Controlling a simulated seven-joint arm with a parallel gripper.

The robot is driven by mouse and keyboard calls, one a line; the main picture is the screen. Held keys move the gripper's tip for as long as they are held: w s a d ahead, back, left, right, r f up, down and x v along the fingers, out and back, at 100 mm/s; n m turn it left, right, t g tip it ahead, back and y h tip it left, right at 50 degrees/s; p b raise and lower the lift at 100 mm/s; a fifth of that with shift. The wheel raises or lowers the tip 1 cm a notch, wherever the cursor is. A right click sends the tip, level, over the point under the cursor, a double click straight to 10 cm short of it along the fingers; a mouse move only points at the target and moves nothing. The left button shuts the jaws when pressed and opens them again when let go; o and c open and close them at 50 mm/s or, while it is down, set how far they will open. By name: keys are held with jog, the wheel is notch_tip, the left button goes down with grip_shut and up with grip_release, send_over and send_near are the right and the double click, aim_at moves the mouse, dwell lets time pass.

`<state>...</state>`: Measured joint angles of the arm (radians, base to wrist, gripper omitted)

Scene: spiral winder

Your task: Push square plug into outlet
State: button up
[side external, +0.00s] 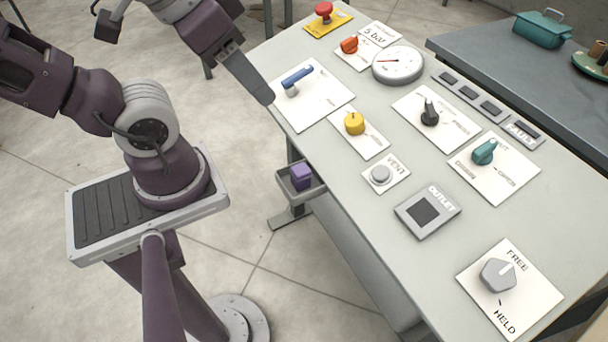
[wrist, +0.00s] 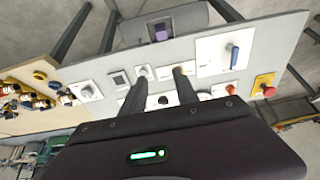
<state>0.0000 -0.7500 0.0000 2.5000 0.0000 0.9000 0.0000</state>
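The square plug (side external: 300,177) is a small purple block in a grey tray (side external: 313,190) beside the panel table's near-left edge. It also shows in the wrist view (wrist: 161,33). The outlet (side external: 423,211) is a grey plate with a dark square recess on the tabletop, and it appears empty. In the wrist view the outlet (wrist: 119,79) is left of the fingers. My gripper (side external: 262,96) hangs at the table's left edge near the blue lever, above and away from the plug. In the wrist view its two fingers (wrist: 160,76) stand apart with nothing held between them.
A blue lever (side external: 297,77), yellow knob (side external: 354,124), grey vent button (side external: 380,174) and free/held knob (side external: 497,275) stand up from the panel. A round gauge (side external: 398,64) and red button (side external: 323,11) are farther back.

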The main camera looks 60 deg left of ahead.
dwell(0.6)
jog(key=m+g, duration=0.6)
jog(key=m, duration=1.1)
send_over(302, 169)
jog(key=shift+y, duration=0.3)
jog(key=f, duration=1.7)
jog(key=shift+s+a, duration=0.15)
jog(key=shift+a, duration=0.2)
jog(key=shift+d+f+m, duration=0.4)
jog(key=shift+m, duration=0.1)
